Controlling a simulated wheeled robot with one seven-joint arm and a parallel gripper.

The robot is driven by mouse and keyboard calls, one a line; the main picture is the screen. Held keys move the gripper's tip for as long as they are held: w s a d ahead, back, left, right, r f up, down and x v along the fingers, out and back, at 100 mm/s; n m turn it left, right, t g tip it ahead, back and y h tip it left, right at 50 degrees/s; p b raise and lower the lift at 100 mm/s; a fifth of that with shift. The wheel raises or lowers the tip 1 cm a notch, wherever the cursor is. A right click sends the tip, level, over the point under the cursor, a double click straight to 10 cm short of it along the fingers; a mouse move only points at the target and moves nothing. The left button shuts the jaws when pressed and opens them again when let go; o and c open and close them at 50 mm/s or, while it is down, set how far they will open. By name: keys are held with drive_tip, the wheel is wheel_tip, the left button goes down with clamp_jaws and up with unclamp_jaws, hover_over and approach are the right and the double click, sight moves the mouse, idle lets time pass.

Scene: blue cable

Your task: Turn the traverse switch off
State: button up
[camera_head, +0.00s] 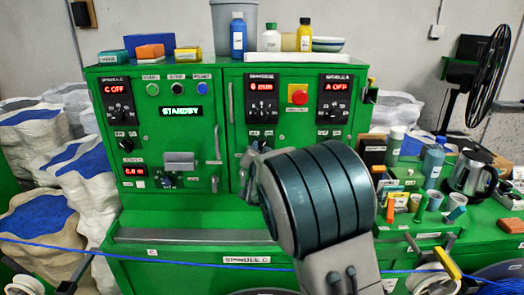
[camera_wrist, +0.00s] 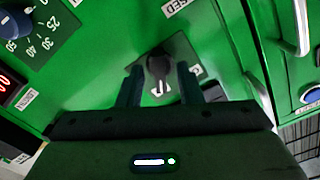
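A small black rotary switch (camera_wrist: 158,66) on a grey plate is at the middle of the wrist view, on a green panel. A gap shows between each finger and the knob; contact is not visible. In the head view, my thick arm (camera_head: 318,200) stands before the green cabinet (camera_head: 205,226) and covers part of its right door. I cannot make out the fingers clearly there.
A blue dial knob (camera_wrist: 8,28) and a red display (camera_wrist: 6,82) are left of the switch. A metal door handle (camera_wrist: 301,26) is at the upper right. A blue cable (camera_head: 180,263) crosses in front.

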clamp_jaws()
drive_tip(key=shift+f+n+b, duration=0.1)
drive_tip(key=shift+n+b, duration=0.8)
drive_tip(key=shift+n, duration=0.1)
drive_tip(key=n+b, duration=0.1)
drive_tip(key=n, duration=0.8)
drive_tip(key=shift+n+b, duration=0.35)
drive_tip(key=shift+n, duration=0.05)
